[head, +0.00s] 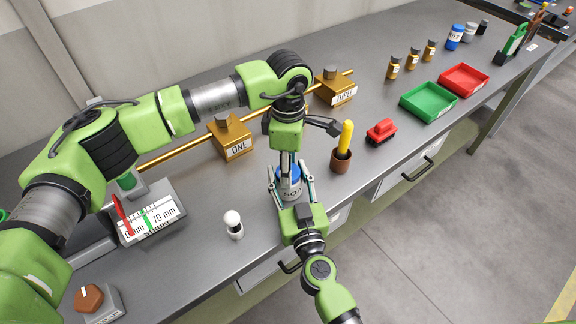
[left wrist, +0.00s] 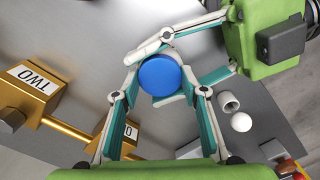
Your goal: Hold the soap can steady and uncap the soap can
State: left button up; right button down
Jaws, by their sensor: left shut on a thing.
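The soap can (head: 291,193) stands upright near the bench's front edge, its label partly hidden. Its blue cap (left wrist: 160,75) shows from above in the left wrist view; in the head view it is partly covered. My left gripper (head: 288,167) points down from above, its fingers shut on the blue cap. Its fingers lie on either side of the cap in the left wrist view. My right gripper (head: 289,178) reaches in from the front, with one finger on each side of the can. I cannot tell whether both its fingers touch the can.
A white-topped small item (head: 233,223) stands left of the can. A brown pot with a yellow-handled tool (head: 341,160) stands to the right. Brass blocks on a rod (head: 232,143) lie behind. A gauge (head: 150,220) is at left; green (head: 428,101) and red (head: 463,80) trays lie far right.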

pick_arm(q)
jog(key=n, duration=0.9)
jog(key=shift+n, duration=0.4)
jog(key=o, duration=1.2)
jog(key=shift+o, duration=0.2)
jog(key=shift+r, duration=0.1)
